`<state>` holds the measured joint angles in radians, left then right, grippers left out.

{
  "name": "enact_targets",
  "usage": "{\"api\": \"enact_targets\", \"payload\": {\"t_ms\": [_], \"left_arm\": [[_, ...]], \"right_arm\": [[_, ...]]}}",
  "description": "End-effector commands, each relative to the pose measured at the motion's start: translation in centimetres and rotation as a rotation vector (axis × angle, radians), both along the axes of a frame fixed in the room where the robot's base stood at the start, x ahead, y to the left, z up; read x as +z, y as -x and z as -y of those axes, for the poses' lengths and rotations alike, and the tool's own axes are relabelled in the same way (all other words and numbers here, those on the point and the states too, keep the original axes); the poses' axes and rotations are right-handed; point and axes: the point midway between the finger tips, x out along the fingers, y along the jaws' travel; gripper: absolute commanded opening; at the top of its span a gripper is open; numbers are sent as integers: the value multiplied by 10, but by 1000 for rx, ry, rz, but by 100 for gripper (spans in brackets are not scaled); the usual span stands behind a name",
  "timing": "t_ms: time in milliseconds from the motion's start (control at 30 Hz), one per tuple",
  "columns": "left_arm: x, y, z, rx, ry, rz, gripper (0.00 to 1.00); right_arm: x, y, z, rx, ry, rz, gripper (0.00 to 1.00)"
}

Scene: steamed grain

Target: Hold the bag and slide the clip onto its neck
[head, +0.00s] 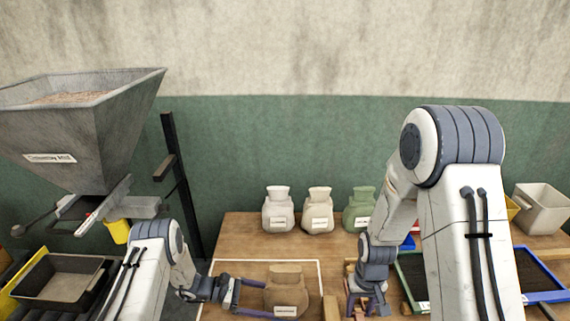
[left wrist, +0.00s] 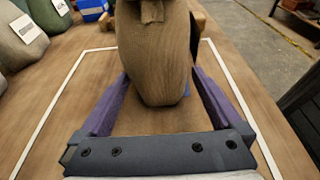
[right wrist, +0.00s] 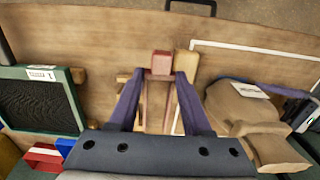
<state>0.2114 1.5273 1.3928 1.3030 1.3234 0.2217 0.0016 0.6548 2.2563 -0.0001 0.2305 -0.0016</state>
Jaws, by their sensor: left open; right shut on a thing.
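The brown bag (head: 284,288), with a white label, stands on the table inside a white outline. My left gripper (head: 238,293) is open, and in the left wrist view the bag (left wrist: 153,55) sits between its fingers (left wrist: 158,85); I cannot tell whether they touch it. My right gripper (head: 365,308) is low at the table, to the right of the bag. In the right wrist view its fingers (right wrist: 157,78) are shut on a small red-ended piece with thin wooden legs, seemingly the clip (right wrist: 161,63). The bag (right wrist: 243,105) is apart from it there.
A pale wooden block (right wrist: 186,64) stands right beside the clip. White (head: 278,212), cream (head: 318,212) and green (head: 358,208) bags stand at the back. A grey hopper (head: 70,125) is at left. A green-framed tray (right wrist: 40,98) lies right of my right gripper in the head view.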

Motion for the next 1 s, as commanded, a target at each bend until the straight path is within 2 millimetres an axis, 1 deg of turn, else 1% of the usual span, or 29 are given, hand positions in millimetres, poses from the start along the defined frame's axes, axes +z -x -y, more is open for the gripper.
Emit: {"api": "enact_targets", "payload": {"t_ms": [33,67,100,200,333,500,767,800,867,900,1000], "left_arm": [[-2,2,9,-6,0,-3,100],[-4,3,14,-7,0,-3,100],[-9,2,19,-8,0,-2,100],[-12,3,31,-8,0,-4,100],[-15,2,43,-7,-1,-3,100],[-16,1,49,-5,-1,-1,100],[-15,1,49,-3,-1,-1,100],[-15,1,49,-3,-1,-1,96],[-15,1,49,-3,0,-1,73],[-15,1,49,-3,0,-1,69],[-15,1,49,-2,0,-1,69]], "right_arm": [[2,0,0,0,0,0,0],[3,0,0,0,0,0,0],[-3,0,0,0,0,0,0],[-8,0,0,0,0,0,0],[-11,0,0,-1,0,0,0],[-13,0,0,-1,0,0,0],[-13,0,0,0,0,0,0],[-13,0,0,0,0,0,0],[-13,0,0,0,0,0,0],[-13,0,0,0,0,0,0],[-13,0,0,0,0,0,0]]}}
